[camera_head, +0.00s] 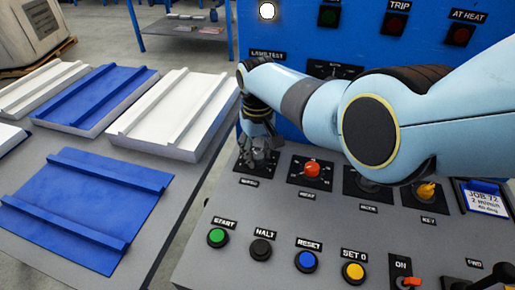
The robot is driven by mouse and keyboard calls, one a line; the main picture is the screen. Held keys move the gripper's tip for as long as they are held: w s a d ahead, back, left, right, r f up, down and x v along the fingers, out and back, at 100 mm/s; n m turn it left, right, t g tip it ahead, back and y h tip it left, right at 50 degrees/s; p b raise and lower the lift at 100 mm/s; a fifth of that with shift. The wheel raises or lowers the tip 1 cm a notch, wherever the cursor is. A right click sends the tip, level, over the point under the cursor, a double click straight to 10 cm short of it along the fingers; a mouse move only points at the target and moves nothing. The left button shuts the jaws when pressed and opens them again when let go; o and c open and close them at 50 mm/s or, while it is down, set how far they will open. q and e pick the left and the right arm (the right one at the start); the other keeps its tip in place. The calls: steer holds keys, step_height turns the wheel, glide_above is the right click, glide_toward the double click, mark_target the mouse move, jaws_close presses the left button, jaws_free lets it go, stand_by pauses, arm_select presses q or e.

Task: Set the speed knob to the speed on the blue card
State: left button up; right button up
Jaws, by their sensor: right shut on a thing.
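The sloped grey control panel has a row of knobs. My right gripper (260,148) points down at the leftmost dial plate (242,168) of that row and is shut on its knob. The fingers cover most of this knob, so its pointer and setting cannot be read; the label below is too small to read surely. The blue-framed card (485,199) stands at the panel's right side and seems to read "JOB 72, 2 m/min" with a blurred line in degrees below. My left gripper is not in view.
A red knob (312,170) sits just right of the gripper, and a yellow key switch (426,191) is farther right. Green (217,236), black, blue and yellow buttons line the front. Blue and white panels lie on the table (150,215) at left.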

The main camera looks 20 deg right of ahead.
mark_target(257, 155)
steer(key=shift+w+n, duration=0.1)
steer(key=shift+n, duration=0.8)
steer(key=o, duration=1.1)
steer(key=shift+o, duration=0.2)
steer(key=shift+r, duration=0.1)
step_height(257, 155, up, 12)
steer(key=shift+p, duration=0.3)
